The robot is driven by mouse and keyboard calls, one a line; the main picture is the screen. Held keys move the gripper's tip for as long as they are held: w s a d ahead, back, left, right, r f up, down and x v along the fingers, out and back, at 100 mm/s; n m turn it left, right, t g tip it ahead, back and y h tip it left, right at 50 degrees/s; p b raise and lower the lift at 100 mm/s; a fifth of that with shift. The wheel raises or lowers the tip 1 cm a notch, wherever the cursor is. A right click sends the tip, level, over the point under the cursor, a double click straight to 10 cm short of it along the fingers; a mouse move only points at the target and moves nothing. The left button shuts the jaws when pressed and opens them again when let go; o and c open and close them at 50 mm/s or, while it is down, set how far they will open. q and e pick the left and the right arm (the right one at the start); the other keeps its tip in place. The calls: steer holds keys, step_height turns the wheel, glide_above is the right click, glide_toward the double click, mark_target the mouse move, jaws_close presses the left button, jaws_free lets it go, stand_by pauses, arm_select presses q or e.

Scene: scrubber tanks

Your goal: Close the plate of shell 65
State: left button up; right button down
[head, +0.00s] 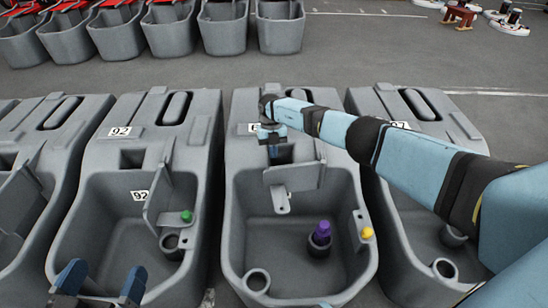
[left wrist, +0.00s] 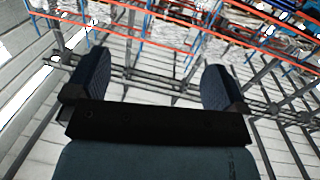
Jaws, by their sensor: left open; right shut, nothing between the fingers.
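The middle grey shell (head: 236,200) has a label (head: 253,128) partly covered by my arm, so I cannot read 65 on it. Its grey plate (head: 305,178) stands raised at the back of the open basin, with a small bracket (head: 282,203) hanging below it. My right gripper (head: 272,142) is at the back of this shell, just behind the plate; it is shut and empty. Whether it touches the plate is unclear. My left gripper (head: 102,284) is open and empty over the front of the left shell; its spread fingers also show in the left wrist view (left wrist: 155,82).
A purple-topped cap (head: 321,233) stands in the middle basin, and a yellow knob (head: 367,233) sits at its right rim. The left shell, labelled 92 (head: 139,195), has a raised plate (head: 157,196) and a green knob (head: 186,216). More tanks stand behind, across open floor.

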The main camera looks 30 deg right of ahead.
steer(key=shift+s+a+f, duration=0.1)
steer(key=shift+s+a, duration=0.1)
steer(key=shift+s, duration=0.4)
steer(key=shift+s+a+f, duration=0.1)
steer(key=shift+s+a, duration=0.05)
steer(key=shift+s, duration=0.4)
